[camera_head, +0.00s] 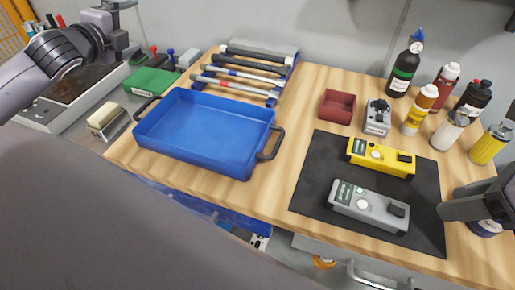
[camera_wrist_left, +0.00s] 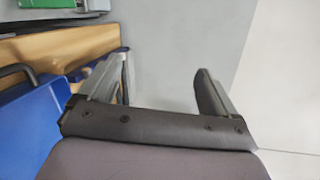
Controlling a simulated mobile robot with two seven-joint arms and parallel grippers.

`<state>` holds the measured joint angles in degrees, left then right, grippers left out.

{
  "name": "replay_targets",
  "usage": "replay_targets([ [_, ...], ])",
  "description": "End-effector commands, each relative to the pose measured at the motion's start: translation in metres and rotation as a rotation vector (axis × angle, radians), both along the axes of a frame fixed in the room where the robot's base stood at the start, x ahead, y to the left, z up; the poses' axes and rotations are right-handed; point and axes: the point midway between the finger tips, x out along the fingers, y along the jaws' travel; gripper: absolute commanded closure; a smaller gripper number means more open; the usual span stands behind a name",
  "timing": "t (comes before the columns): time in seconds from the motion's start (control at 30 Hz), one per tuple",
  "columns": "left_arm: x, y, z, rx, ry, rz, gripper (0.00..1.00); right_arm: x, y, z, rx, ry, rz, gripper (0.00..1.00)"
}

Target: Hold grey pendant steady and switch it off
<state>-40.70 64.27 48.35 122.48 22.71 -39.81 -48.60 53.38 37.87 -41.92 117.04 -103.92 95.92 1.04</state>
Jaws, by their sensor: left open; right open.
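The grey pendant (camera_head: 378,214) lies on the black mat (camera_head: 318,170) near the table's front. It has a green label, a small pale green round spot and a dark switch block at its right end. My right gripper (camera_head: 448,207) is at the right edge, just right of the grey pendant and apart from it; it is open and partly cut off.
A yellow pendant (camera_head: 381,158) lies behind the grey one on the mat. Bottles (camera_head: 404,72) and a small red bin (camera_head: 337,106) stand behind it. A blue tray (camera_head: 205,133) fills the middle left. Bare wood separates tray and mat.

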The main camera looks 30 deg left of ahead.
Motion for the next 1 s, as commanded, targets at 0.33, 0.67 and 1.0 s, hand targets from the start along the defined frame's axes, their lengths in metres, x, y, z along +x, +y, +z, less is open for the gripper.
replay_targets([
  [0.33,0.014,-0.198,0.053,-0.234,-0.197,-0.593,0.08,0.000,0.000,0.000,0.000,0.000,0.000,0.57],
  [0.67,0.005,-0.243,0.053,0.074,-0.410,-0.904,0.08,0.000,0.000,0.000,0.000,0.000,0.000,0.57],
  [1.0,0.004,-0.296,-0.002,0.569,-0.549,-1.173,0.08,0.000,0.000,0.000,0.000,0.000,0.000,0.57],
])
